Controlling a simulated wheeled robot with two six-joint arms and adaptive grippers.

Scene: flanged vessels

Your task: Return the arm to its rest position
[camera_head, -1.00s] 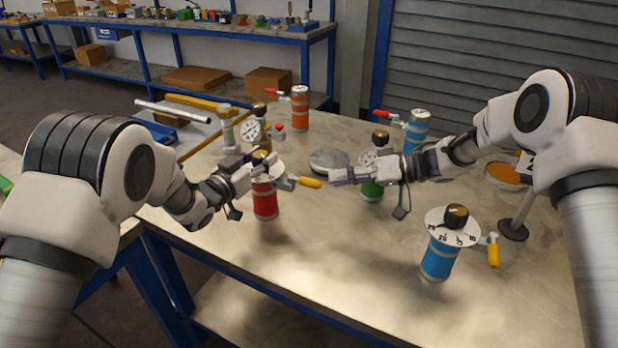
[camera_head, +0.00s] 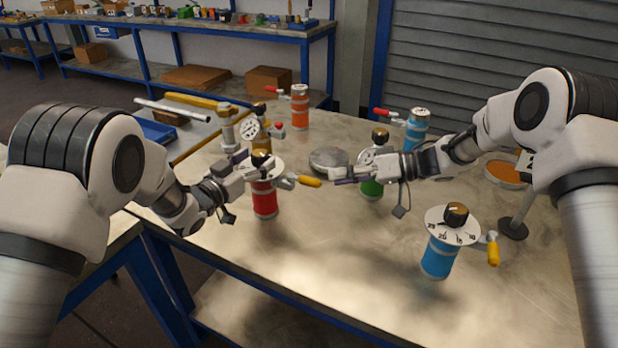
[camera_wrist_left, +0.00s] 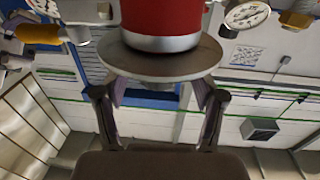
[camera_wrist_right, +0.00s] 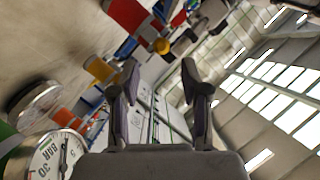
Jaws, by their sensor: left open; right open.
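My left gripper (camera_head: 248,164) is at the top of the red vessel (camera_head: 265,200), which stands upright with a yellow-handled valve (camera_head: 309,182). In the left wrist view, the open fingers (camera_wrist_left: 158,98) are at the edge of the vessel's round flange (camera_wrist_left: 160,62), and the red body (camera_wrist_left: 162,18) shows beyond it. I cannot tell whether they touch it. My right gripper (camera_head: 342,174) is in front of the green vessel (camera_head: 371,188), pointing left. In the right wrist view, its fingers (camera_wrist_right: 158,82) are open with nothing between them.
A blue vessel (camera_head: 439,258) with a dial plate stands at the front right. Another blue vessel (camera_head: 417,127) and an orange one (camera_head: 299,108) stand further back. A grey disc (camera_head: 328,158) lies mid-table. The front middle of the table (camera_head: 340,265) is clear.

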